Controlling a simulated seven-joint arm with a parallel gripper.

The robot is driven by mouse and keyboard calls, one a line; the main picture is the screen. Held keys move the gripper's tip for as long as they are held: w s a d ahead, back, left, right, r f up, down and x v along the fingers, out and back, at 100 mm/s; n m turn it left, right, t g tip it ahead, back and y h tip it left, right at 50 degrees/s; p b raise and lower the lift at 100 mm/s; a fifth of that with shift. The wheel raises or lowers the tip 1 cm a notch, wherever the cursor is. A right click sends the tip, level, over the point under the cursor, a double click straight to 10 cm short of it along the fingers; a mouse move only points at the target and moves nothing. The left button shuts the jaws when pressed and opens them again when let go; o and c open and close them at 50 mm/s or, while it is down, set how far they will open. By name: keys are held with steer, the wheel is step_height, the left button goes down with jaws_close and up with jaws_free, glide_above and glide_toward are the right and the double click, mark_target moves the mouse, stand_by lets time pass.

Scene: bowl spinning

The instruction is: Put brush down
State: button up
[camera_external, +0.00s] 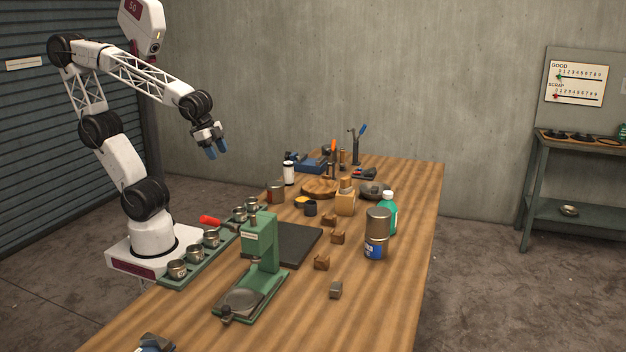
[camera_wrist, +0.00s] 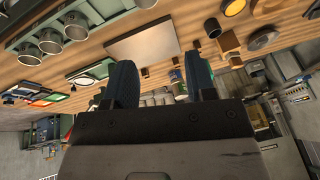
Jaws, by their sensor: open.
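My gripper (camera_external: 217,150) hangs in the air above the table's far left side, blue fingertips pointing down. In the wrist view its two dark blue fingers (camera_wrist: 161,78) stand apart with nothing held between them. I cannot clearly identify the brush. A red-handled tool (camera_external: 213,221) lies by the tray of metal cups, its working end unclear. An orange-handled tool (camera_external: 333,147) and a blue-handled tool (camera_external: 362,131) stand upright at the table's far end, and neither is clearly a brush. All three are apart from my gripper.
The wooden table (camera_external: 400,290) carries a green press (camera_external: 260,245), a dark mat (camera_external: 296,244), a green cup tray (camera_external: 202,264), a metal can (camera_external: 377,222), a teal bottle (camera_external: 389,213) and several small brown blocks. The table's near right surface is mostly bare. A side shelf (camera_external: 575,143) stands at right.

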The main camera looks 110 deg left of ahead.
steer(key=s+d+f+n+g+h, duration=0.1)
steer(key=s+d+f, duration=0.1)
steer(key=s+d, duration=0.2)
steer(key=shift+s+n, duration=0.3)
steer(key=shift+s, duration=0.8)
